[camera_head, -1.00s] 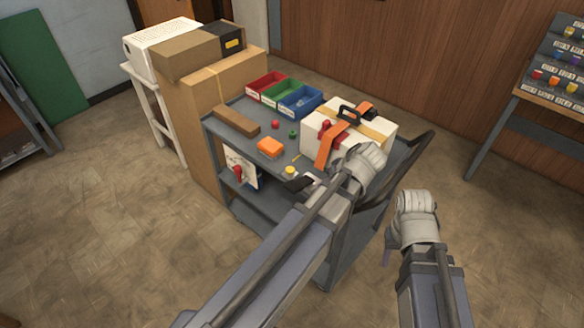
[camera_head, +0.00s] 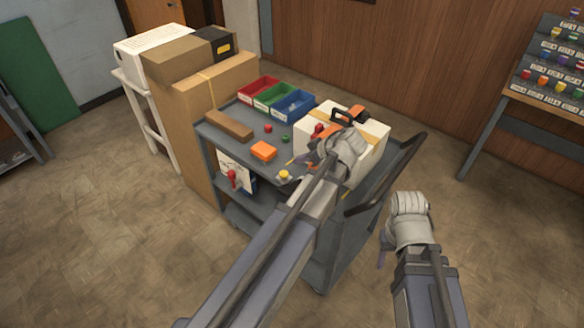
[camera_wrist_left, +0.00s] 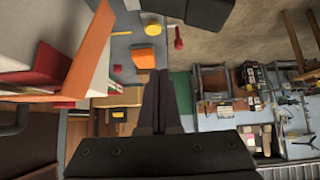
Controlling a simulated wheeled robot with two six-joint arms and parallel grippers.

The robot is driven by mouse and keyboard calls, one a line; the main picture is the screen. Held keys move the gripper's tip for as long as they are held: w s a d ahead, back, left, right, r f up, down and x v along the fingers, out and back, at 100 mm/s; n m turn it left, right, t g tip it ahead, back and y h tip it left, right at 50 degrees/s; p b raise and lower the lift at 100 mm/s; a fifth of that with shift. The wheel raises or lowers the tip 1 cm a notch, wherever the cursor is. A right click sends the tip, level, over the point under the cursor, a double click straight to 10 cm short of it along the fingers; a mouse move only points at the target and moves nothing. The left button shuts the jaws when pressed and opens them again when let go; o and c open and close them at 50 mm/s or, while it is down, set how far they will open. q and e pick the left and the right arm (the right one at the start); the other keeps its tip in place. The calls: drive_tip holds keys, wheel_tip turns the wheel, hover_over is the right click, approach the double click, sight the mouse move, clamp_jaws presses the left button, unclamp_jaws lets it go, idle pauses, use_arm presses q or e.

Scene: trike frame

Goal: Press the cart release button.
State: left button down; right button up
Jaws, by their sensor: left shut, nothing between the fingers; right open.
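A small round yellow button-like piece (camera_head: 284,175) sits at the front edge of the grey cart top; it also shows in the left wrist view (camera_wrist_left: 151,29). A red knob (camera_head: 232,176) is on a white panel at the cart's front side; it shows in the left wrist view too (camera_wrist_left: 178,39). I cannot tell which is the release button. My left gripper (camera_head: 297,168) is shut and empty, over the cart top just right of the yellow piece; contact cannot be seen. Its dark fingers (camera_wrist_left: 162,75) lie together. My right gripper (camera_head: 385,247) is open, off the cart's right side.
The cart (camera_head: 212,131) carries a white strapped box (camera_head: 374,134), red, green and blue bins (camera_head: 292,104), an orange block (camera_head: 263,151) and a brown bar (camera_head: 228,125). Cartons (camera_head: 222,85) stand behind left. Floor in front is clear.

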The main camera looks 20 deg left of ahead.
use_arm(q)
drive_tip(key=b, duration=0.8)
hover_over(283, 178)
drive_tip(key=d, duration=0.1)
wheel_tip(283, 178, down, 8)
drive_tip(key=shift+f, duration=0.2)
drive_tip(key=shift+d+f+b, duration=0.1)
drive_tip(key=shift+f+b, duration=0.9)
drive_tip(key=shift+f, duration=0.15)
wheel_tip(283, 178, down, 2)
drive_tip(key=shift+b, duration=1.15)
drive_tip(key=shift+s+d+r, duration=0.1)
drive_tip(key=shift+s+d, duration=0.1)
drive_tip(key=shift+s, duration=0.05)
